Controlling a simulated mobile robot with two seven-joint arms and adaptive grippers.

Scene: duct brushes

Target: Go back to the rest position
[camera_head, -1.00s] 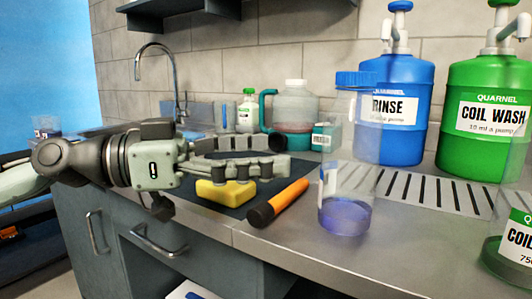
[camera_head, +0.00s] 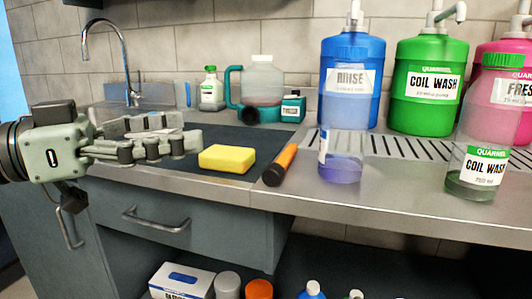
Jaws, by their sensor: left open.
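My left gripper (camera_head: 172,140) reaches in from the left above the left part of the dark mat (camera_head: 196,178) on the counter. Its fingers are apart with nothing between them. The yellow sponge (camera_head: 227,159) lies on the mat just right of the fingertips, apart from them. An orange and black torch-like tool (camera_head: 280,165) lies right of the sponge. My right gripper is not in view.
A clear bottle with purple liquid (camera_head: 341,168) and a green-capped COIL WASH bottle (camera_head: 478,172) stand on the counter (camera_head: 400,188). Behind are blue RINSE (camera_head: 351,85), green COIL WASH (camera_head: 427,88) and pink (camera_head: 495,95) pump containers. A tap (camera_head: 121,50) stands at the back left. A box (camera_head: 182,281) sits below.

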